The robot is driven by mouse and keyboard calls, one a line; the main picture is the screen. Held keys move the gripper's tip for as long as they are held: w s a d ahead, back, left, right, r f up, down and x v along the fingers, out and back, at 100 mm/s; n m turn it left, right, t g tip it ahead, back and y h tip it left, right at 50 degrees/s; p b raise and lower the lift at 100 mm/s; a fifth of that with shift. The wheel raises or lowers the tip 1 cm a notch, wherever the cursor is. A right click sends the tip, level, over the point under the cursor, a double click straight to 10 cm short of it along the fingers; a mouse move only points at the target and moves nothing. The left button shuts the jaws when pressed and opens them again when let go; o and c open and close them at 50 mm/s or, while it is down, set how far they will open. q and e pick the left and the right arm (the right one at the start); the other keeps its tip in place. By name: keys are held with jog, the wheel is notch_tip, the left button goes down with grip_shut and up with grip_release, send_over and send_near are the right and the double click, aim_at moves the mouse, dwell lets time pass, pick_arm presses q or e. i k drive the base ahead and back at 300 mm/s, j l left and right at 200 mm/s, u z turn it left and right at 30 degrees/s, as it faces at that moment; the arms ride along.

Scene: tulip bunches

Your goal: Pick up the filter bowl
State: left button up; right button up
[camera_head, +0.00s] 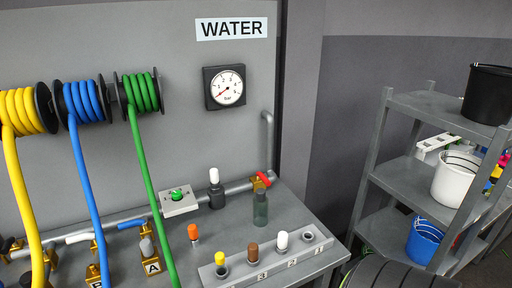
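A dark green, translucent cylinder (260,209), which looks like the filter bowl, is upright at the right part of the grey bench, just below the red-handled brass valve (262,179). Whether it stands free or touches the valve is hard to tell. A black fitting with a white top (215,190) sits on the pipe to its left. Neither of my grippers is in view.
A grey rack (318,245) with white, brown and yellow plugs stands in front of the cylinder. An orange-topped piece (194,233) is to the left. Yellow, blue and green hoses (150,180) hang at left. Shelves with buckets (458,178) stand at right.

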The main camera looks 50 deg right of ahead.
aim_at(260, 202)
jog(key=z, duration=2.1)
